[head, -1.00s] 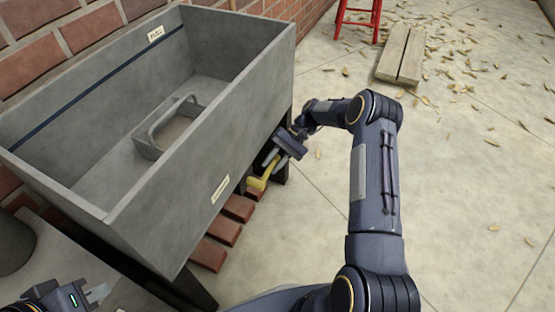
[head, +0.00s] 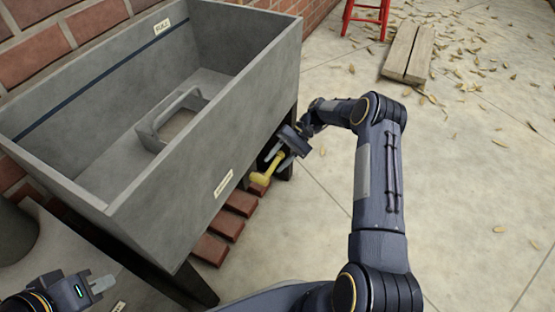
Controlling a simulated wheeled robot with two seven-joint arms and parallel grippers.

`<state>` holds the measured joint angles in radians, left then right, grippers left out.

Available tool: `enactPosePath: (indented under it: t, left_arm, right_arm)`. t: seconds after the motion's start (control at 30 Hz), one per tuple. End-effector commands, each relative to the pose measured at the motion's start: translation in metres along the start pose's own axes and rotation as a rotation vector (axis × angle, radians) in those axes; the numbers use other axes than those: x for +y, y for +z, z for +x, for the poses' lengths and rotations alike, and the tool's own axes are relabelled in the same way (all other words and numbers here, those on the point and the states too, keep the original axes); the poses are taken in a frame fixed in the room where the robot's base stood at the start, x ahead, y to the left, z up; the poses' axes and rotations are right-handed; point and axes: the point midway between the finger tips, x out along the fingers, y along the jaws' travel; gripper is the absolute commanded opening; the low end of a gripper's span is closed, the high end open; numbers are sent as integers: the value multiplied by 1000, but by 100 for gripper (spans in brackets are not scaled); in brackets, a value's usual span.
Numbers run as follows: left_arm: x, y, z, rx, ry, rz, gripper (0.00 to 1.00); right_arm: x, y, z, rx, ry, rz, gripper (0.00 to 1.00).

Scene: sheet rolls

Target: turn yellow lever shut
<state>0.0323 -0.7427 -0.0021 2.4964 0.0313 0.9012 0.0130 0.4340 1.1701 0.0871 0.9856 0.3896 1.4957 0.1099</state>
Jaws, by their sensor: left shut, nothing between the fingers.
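The yellow lever (head: 263,178) sticks out low under the right front of a large grey trough (head: 165,180). My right gripper (head: 277,158) is at the lever's upper end, beside or around it. Its fingers are small and partly hidden, so I cannot tell whether they close on the lever. My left gripper (head: 104,284) is at the bottom left, shut and empty, well away from the lever.
A grey handled tote (head: 157,138) sits inside the trough. Several red bricks (head: 228,225) lie under its front edge. Wooden planks (head: 408,52), a red stool (head: 366,15) and scattered leaves are on the floor at the back right.

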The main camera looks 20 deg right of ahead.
Motion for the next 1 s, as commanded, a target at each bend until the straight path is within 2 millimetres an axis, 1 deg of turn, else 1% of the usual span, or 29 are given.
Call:
enactPosePath:
  t: [0.07, 0.17, 0.27, 0.5, 0.6, 0.73, 1.0]
  left_arm:
    - [0, 0, 0, 0, 0, 0, 0]
    - [1, -1, -2, 0, 0, 0, 0]
    - [2, -2, -5, 0, 0, 0, 0]
    - [5, -6, -11, 0, 0, 0, 0]
    - [6, -6, -12, 0, 0, 0, 0]
    - [6, -6, -12, 0, 0, 0, 0]
    - [6, -6, -12, 0, 0, 0, 0]
  right_arm:
    - [0, 0, 0, -1, 0, -1, 38]
    - [-1, 0, -6, 1, -1, -1, 38]
    - [-1, 0, -20, 3, -1, -1, 38]
    - [0, 0, -60, 3, -1, 1, 38]
    - [0, 0, -71, 2, -1, 0, 38]
    - [0, 0, -77, 0, 0, 0, 38]
    - [0, 0, -78, -1, 0, 0, 38]
